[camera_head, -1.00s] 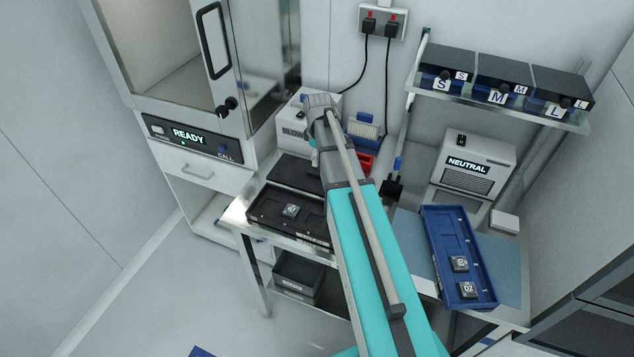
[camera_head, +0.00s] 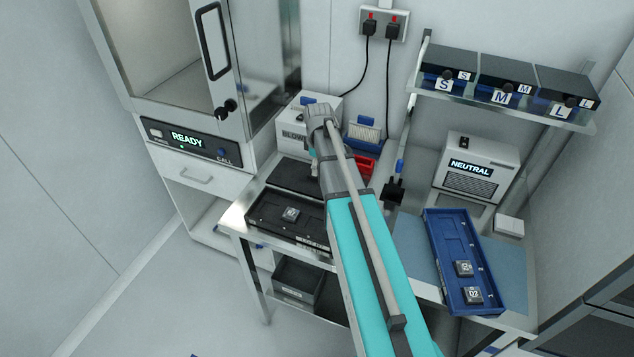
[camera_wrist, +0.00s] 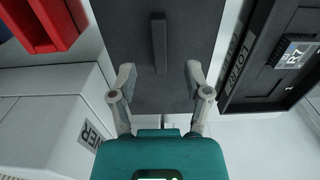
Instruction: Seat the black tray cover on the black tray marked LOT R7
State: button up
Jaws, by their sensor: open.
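The black tray cover (camera_head: 290,175) lies flat on the metal table, behind the black tray. In the wrist view the cover (camera_wrist: 190,30) fills the upper middle, with its raised bar handle (camera_wrist: 158,45) pointing toward me. My gripper (camera_wrist: 159,72) is open, one finger on each side of the handle's near end; I cannot tell its height above the cover. The black tray marked LOT R7 (camera_head: 262,222) sits uncovered in front of the cover, holding a small grey R7 piece (camera_head: 291,214). The tray (camera_wrist: 240,85) also shows at the right of the wrist view. My arm hides part of the cover.
A white blower box (camera_head: 296,130) stands behind the cover, with a red bin (camera_head: 364,168) to its right. A blue tray (camera_head: 447,245) with two small pieces lies on the right bench. A dark bin (camera_head: 297,280) sits on the shelf below.

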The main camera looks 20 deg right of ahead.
aim_at(317, 179)
jog(key=shift+w+a+f+b, duration=0.15)
jog(key=shift+f+b, duration=1.4)
jog(key=shift+f, duration=0.15)
jog(key=shift+f+b, duration=0.75)
grip_shut()
